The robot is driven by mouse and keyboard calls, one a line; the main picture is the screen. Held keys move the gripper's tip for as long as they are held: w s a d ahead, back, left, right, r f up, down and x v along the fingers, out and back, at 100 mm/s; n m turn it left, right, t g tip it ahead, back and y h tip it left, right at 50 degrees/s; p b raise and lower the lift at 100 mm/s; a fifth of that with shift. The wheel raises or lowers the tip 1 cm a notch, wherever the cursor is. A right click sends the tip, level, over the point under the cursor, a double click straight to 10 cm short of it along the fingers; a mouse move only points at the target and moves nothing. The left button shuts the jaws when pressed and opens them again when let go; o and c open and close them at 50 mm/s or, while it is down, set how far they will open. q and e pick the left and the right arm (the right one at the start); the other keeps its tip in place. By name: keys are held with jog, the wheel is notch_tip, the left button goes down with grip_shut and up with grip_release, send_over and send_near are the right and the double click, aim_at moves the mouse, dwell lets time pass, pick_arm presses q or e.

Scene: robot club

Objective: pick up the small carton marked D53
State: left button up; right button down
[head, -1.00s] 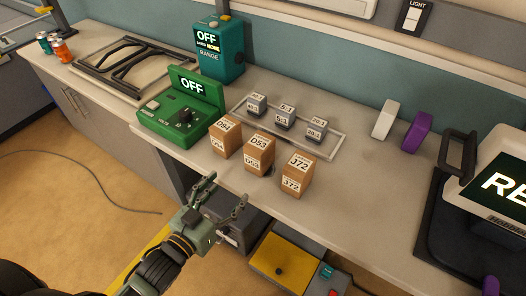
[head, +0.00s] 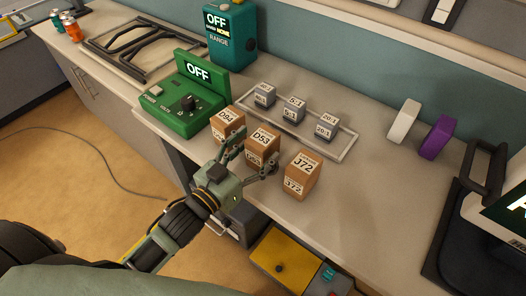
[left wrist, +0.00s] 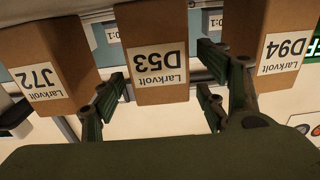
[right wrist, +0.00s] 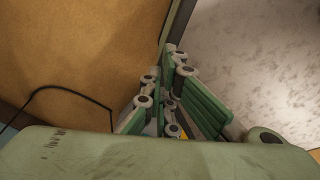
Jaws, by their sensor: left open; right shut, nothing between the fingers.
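The small carton marked D53 (head: 263,140) stands upright on the bench between the carton marked D94 (head: 228,121) and the carton marked J72 (head: 303,172). My left gripper (head: 249,162) is open at the bench's front edge, in front of the D53 carton. In the left wrist view the D53 carton (left wrist: 155,65) appears upside down, between the two fingers, which reach toward its sides. I cannot tell if they touch it. Part of its lower front is hidden by the gripper in the head view. My right gripper (right wrist: 165,105) is shut and empty, away from the cartons.
Behind the cartons a clear tray (head: 345,153) holds small grey blocks (head: 293,108). A green power unit (head: 190,103) stands to the left. A yellow-topped box (head: 286,256) is below the bench edge.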

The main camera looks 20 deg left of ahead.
pick_arm(q)
jog(key=shift+f+x, duration=0.2)
jog(key=shift+x, duration=1)
jog(key=shift+w+d, duration=0.1)
jog(key=shift+w, duration=0.2)
jog(key=c, duration=0.5)
jog(key=shift+r, duration=0.1)
jog(key=c, duration=0.9)
pick_arm(e)
jog(key=shift+w+a+f, duration=0.2)
jog(key=shift+w+f, duration=0.35)
jog(key=shift+f, duration=0.05)
